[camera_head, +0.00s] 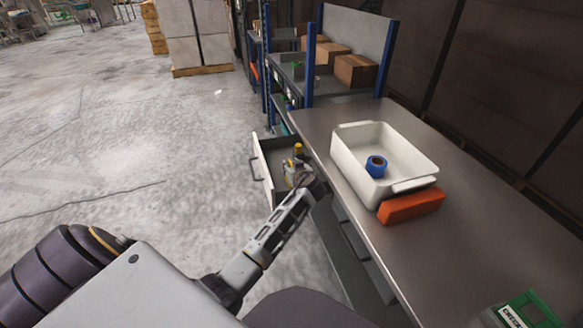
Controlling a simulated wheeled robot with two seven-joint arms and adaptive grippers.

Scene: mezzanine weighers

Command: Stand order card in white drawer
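The white-fronted drawer (263,172) is pulled out under the left side of the workbench, its handle facing left. Small yellow and white items (297,160) show in or over it; I cannot tell exactly what they are. My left arm reaches up from the bottom to this drawer. My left gripper (303,180) is at the drawer's near right side, small and dark, and its fingers are not clear. I cannot make out an order card there. A green item with a white label reading "CHECK" (512,316) lies at the bottom right. My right gripper is out of view.
On the workbench (480,245) stands a white tub (405,150) holding a blue roll (376,166). An orange block (411,205) lies against its near side. Blue-post shelving with cardboard boxes (355,71) stands behind. The floor to the left is clear.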

